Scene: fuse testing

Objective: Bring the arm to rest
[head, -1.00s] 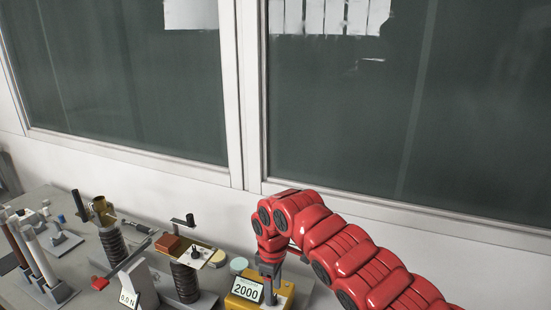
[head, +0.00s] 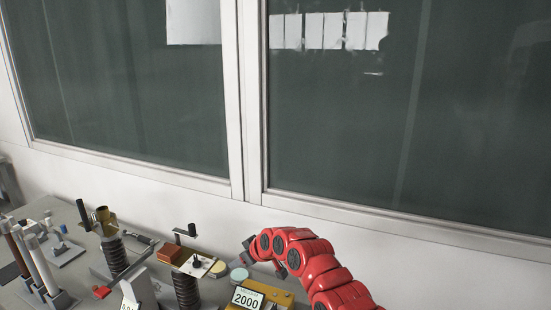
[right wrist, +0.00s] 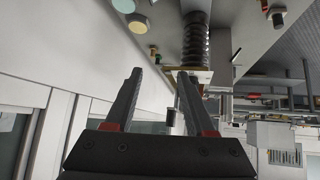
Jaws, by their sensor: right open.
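My right arm (head: 322,272) is red and comes in from the lower right in the head view. My left gripper does not show.
The yellow meter (head: 247,297) reads 2000 on the bench. To its left stand the ribbed post (head: 187,290) with a knob plate, another ribbed post (head: 114,255) and several upright rods (head: 40,262). Large dark windows (head: 340,130) rise behind the bench.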

